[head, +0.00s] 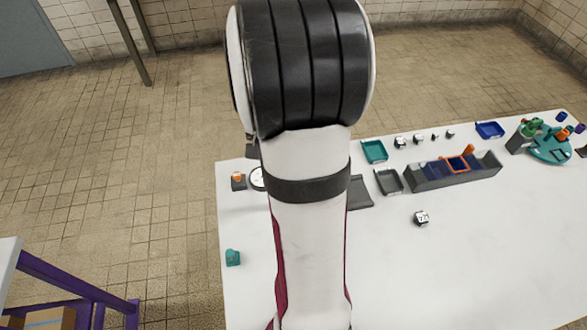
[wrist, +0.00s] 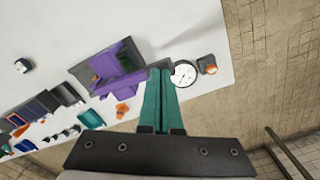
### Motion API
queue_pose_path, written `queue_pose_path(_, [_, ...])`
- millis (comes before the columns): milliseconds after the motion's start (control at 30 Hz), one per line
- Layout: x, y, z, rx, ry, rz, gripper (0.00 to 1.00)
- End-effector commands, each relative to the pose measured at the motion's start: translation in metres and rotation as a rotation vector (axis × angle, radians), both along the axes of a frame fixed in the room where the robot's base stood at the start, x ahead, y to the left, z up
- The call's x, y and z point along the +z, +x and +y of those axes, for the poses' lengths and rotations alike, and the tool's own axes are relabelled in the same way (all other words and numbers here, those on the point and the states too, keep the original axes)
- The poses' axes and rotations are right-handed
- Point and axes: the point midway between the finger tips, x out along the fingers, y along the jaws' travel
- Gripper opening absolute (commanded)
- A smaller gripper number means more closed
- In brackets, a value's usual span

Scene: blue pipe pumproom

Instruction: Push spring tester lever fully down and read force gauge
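In the wrist view, a purple device on a dark plate (wrist: 82,74), likely the spring tester, stands on the white table. I cannot clearly make out its lever or how far it is pressed. A round white dial gauge (wrist: 184,73) lies just right of my fingertips. Its face shows, but the reading is too small to tell. In the head view, my arm hides most of the tester and part of the gauge (head: 257,178). My gripper (wrist: 160,72) has its teal fingers together, between the tester and the gauge, with nothing visible between them.
A small dark block with an orange top (wrist: 207,65) sits beside the gauge near the table edge. A grey bin (head: 455,178), teal tray (head: 374,151) and several small cubes stand to the right. A teal block (head: 233,257) is at the left. The front table (head: 470,270) is mostly clear.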

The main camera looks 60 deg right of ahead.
Motion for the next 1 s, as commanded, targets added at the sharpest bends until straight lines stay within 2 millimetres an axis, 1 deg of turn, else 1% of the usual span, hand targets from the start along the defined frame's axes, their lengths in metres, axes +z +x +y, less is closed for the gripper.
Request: queue_pose_path(1000, [-0.036,0.000,0.000,-0.001,0.000,0.001,0.00])
